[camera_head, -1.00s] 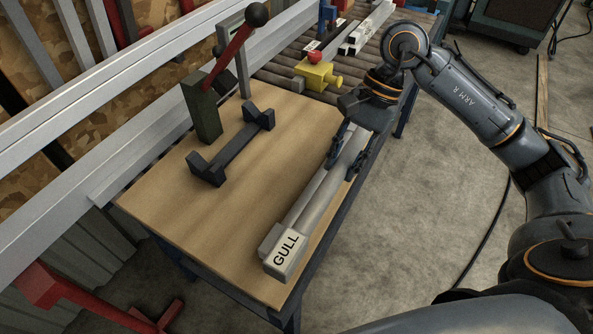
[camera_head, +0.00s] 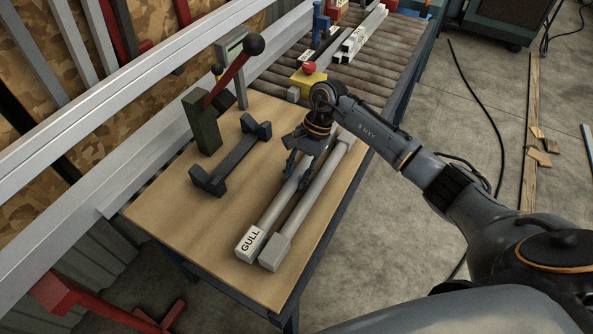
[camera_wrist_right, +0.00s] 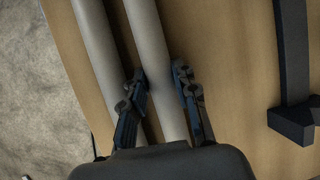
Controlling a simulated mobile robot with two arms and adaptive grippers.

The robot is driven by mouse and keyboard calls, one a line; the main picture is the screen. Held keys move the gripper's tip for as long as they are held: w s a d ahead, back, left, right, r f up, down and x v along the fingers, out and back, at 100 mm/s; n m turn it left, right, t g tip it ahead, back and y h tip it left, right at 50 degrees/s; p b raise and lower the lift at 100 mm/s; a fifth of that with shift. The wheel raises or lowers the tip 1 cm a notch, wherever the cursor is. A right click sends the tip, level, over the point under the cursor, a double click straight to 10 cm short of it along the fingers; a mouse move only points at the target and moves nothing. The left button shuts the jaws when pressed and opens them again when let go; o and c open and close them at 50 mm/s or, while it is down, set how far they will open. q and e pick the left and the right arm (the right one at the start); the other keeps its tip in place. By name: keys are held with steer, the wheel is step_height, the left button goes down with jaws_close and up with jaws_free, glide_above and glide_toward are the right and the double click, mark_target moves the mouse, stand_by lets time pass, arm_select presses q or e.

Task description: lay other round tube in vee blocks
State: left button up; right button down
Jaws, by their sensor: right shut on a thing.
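A grey round tube with a square end block marked GULL (camera_head: 250,243) runs lengthwise over the wooden table. My right gripper (camera_head: 298,174) is shut around this tube at its upper part; the right wrist view shows the fingers on both sides of the tube (camera_wrist_right: 150,40). Its height above the table is hard to tell. A second, similar grey tube (camera_head: 318,188) lies just right of it, nearly parallel; it also shows in the right wrist view (camera_wrist_right: 95,45). The dark vee blocks (camera_head: 233,159), joined by a bar, stand empty to the left. My left gripper is not in view.
A green post (camera_head: 203,122) with a red lever and black ball knob stands behind the vee blocks. A roller conveyor (camera_head: 285,72) carrying a yellow block and several bars lies beyond the table. The table's left front (camera_head: 180,205) is clear.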

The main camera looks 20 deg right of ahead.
steer(key=shift+f, duration=0.2)
steer(key=c, duration=1.5)
jaws_free()
steer(key=shift+b, duration=0.35)
steer(key=shift+o, duration=0.9)
